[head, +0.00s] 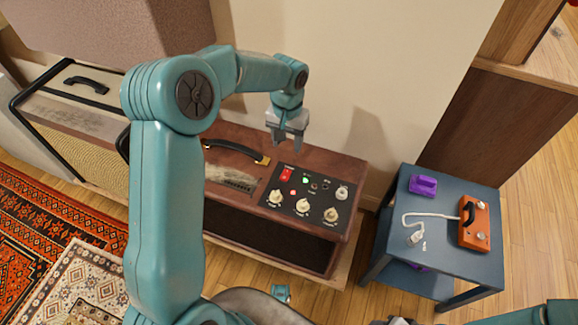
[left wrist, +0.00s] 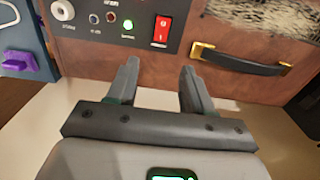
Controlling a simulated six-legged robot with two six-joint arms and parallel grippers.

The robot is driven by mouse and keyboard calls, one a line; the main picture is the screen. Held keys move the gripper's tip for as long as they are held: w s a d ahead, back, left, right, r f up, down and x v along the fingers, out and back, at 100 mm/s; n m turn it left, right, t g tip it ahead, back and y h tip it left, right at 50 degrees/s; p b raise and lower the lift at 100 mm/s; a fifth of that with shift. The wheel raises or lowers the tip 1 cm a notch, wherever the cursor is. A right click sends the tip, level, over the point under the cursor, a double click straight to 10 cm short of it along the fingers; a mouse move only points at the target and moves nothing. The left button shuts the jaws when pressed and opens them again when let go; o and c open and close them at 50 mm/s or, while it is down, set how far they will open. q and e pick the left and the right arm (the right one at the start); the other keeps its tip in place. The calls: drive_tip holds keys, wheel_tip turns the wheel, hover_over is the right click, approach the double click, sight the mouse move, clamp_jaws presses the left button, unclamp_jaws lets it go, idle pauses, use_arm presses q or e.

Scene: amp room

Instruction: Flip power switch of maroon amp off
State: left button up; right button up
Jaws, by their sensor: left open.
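The maroon amp (head: 325,169) stands against the wall, its black control panel (head: 309,207) at the right end of its top. The red power switch (head: 287,174) is on that panel, beside a lit green light (head: 306,180). In the left wrist view the red switch (left wrist: 161,30) is upright in the picture, beside the green light (left wrist: 128,24). My left gripper (head: 286,137) is open and empty above the amp, behind the switch in the head view. In the left wrist view the fingertips (left wrist: 159,68) point toward the switch, apart from it.
The amp's black handle (left wrist: 240,62) is beside the panel. Cream knobs (head: 303,205) line the panel's front. A blue table (head: 395,235) with a purple pedal (head: 423,185) and an orange pedal (head: 480,222) stands to the right. A tan amp (head: 60,135) is at left.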

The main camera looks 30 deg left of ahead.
sight(288, 171)
use_arm(q)
wheel_tip(288, 171, down, 11)
drive_tip(key=shift+b, duration=1.1)
